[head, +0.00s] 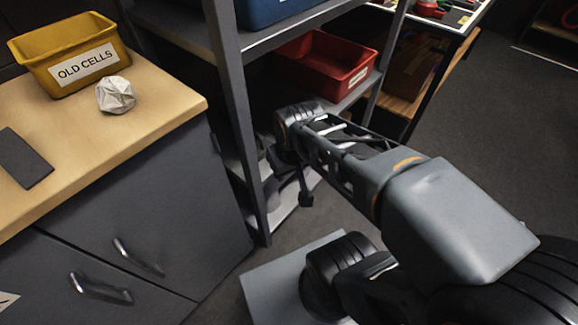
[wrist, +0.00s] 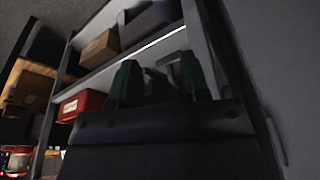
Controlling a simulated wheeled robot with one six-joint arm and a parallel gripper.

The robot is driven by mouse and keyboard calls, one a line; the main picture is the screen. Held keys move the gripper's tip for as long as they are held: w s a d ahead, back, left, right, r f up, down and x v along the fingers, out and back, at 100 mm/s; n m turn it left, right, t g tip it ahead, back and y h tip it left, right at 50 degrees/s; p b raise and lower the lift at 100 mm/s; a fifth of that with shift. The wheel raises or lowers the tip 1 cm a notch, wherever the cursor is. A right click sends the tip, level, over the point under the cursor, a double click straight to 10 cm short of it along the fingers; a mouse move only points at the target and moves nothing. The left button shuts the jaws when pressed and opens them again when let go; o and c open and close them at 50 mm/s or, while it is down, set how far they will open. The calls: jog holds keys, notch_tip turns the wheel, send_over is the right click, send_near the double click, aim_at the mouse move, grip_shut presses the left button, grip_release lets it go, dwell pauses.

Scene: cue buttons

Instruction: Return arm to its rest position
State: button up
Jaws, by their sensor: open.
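My arm (head: 350,165) shows in the head view, bent over the floor in front of the shelf unit. In the wrist view my gripper (wrist: 158,80) has its two dark green fingers apart, with no object seen held between them. The wrist camera looks up at the shelves in a tilted view. In the head view the gripper's fingertips cannot be made out clearly.
A wooden-topped cabinet (head: 160,115) at left carries a yellow OLD CELLS bin (head: 75,50), a crumpled paper ball (head: 115,95) and a dark flat pad (head: 22,158). The grey shelf unit (head: 232,100) holds a red bin (head: 335,72) and a blue bin (head: 265,12). Floor at right is open.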

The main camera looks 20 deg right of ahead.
jog(key=a+r+m+y+p, duration=0.1)
jog(key=a+r+m+p, duration=0.1)
jog(key=r+p, duration=0.95)
jog(key=a+r+m+p, duration=0.2)
jog(key=a+r+p, duration=0.1)
jog(key=r+p, duration=0.85)
jog(key=d+r+n+h+p, duration=0.1)
jog(key=d+r+n+p, duration=0.2)
jog(key=d+r+n, duration=0.1)
jog(key=shift+d+r+t+p, duration=0.35)
jog(key=shift+r+t+p, duration=0.05)
jog(key=shift+r, duration=0.3)
jog(key=shift+s, duration=0.1)
